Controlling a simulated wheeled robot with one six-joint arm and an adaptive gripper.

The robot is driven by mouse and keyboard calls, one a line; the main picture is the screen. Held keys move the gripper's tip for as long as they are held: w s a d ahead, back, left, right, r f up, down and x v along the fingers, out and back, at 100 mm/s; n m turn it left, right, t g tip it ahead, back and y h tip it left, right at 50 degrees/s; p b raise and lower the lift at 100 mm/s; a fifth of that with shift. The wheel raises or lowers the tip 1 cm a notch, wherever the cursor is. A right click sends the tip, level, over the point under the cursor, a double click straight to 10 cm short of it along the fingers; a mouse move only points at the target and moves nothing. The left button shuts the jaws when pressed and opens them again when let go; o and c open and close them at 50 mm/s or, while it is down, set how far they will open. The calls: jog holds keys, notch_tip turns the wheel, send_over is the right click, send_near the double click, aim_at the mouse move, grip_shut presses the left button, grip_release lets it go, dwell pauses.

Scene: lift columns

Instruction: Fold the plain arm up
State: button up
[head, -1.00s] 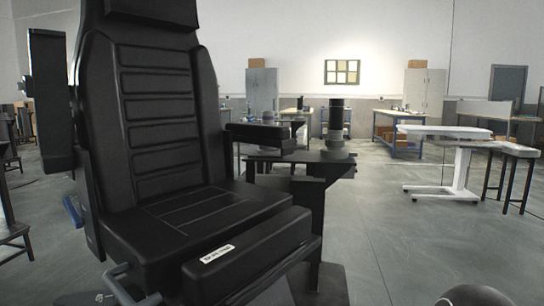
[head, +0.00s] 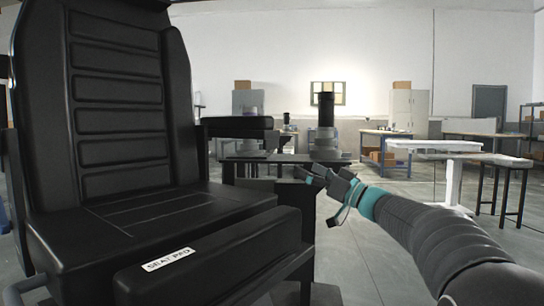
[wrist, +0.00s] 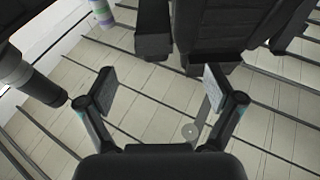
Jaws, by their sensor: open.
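The black chair (head: 120,110) fills the left of the head view, with its seat pad (head: 205,260) in front. A plain black armrest pad (head: 238,127) lies level at the right of the backrest. My gripper (head: 312,176) is in front of and below that pad, to its right, apart from it. In the wrist view my gripper (wrist: 157,85) has its fingers spread, with nothing between them but floor behind. A dark block there (wrist: 153,30) may be the armrest; I cannot be sure. Another upright dark part (head: 8,150) is cut off at the left edge.
A black cylinder on a grey base (head: 325,125) stands on a dark plate (head: 270,157) behind my gripper. Clear floor (head: 370,260) lies right of the chair.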

aim_at(273, 147)
jog(key=shift+y, duration=0.4)
jog(key=x, duration=0.9)
jog(key=w+p+x, duration=0.1)
jog(key=x, duration=0.4)
jog(key=shift+w+d+r, duration=0.15)
jog(key=shift+w+d, duration=0.05)
jog(key=shift+d, duration=0.1)
